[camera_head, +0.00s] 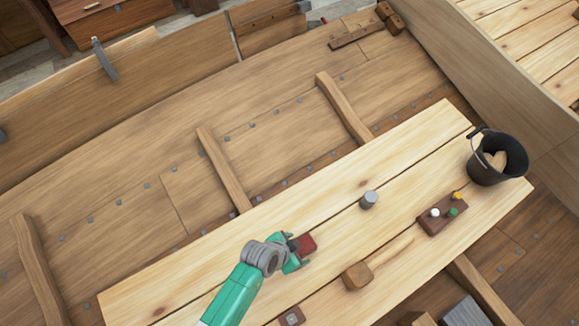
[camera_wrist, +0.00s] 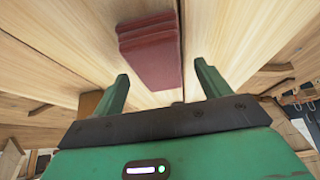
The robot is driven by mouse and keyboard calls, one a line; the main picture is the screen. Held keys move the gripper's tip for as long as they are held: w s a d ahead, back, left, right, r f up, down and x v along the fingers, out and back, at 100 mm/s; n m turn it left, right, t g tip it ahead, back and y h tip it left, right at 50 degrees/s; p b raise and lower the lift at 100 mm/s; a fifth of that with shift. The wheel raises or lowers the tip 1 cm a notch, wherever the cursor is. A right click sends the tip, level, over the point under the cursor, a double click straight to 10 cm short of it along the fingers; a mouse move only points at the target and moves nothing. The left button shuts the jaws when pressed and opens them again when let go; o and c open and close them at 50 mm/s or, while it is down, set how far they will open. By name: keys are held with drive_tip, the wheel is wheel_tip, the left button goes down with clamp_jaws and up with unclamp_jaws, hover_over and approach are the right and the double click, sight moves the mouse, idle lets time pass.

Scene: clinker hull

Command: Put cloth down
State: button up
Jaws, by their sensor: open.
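A dark red folded cloth (camera_head: 304,244) lies on the pale plank bench (camera_head: 430,150), right at the end of my gripper. In the wrist view the cloth (camera_wrist: 151,50) shows as a layered block on the planks, ahead of the fingers and between their lines. My gripper (camera_head: 293,253) is open, with its two green fingers apart in the wrist view (camera_wrist: 161,88) and nothing held between them. Whether a finger touches the cloth cannot be told.
A wooden mallet (camera_head: 358,275) lies right of the cloth. A grey cylinder (camera_head: 369,200), a dark block with coloured pegs (camera_head: 443,214) and a black bucket (camera_head: 496,160) stand farther right. The planks left of the cloth are clear. Hull ribs (camera_head: 224,168) rise behind the bench.

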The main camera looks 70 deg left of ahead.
drive_tip(key=v, duration=1)
drive_tip(key=shift+p, duration=0.3)
drive_tip(key=w+r+m+t+y, duration=0.1)
drive_tip(key=w+r+t, duration=0.3)
drive_tip(key=w+r, duration=1.3)
drive_tip(key=w+d+r+t, duration=0.2)
drive_tip(key=w+r, duration=0.2)
drive_tip(key=r, duration=0.5)
drive_tip(key=w+d+r+t, duration=0.2)
drive_tip(key=w+r+t, duration=0.15)
drive_tip(key=r, duration=0.55)
drive_tip(key=s+d+r+t, duration=0.2)
drive_tip(key=d+r+t, duration=0.1)
drive_tip(key=r, duration=0.9)
drive_tip(key=s+d+r+t+h, duration=0.1)
drive_tip(key=d+r, duration=0.5)
drive_tip(key=r, duration=0.6)
drive_tip(key=s+d+r+t, duration=0.3)
drive_tip(key=d+r+t, duration=0.2)
drive_tip(key=r, duration=0.8)
drive_tip(key=shift+d+h, duration=0.2)
drive_tip(key=shift+h, duration=0.2)
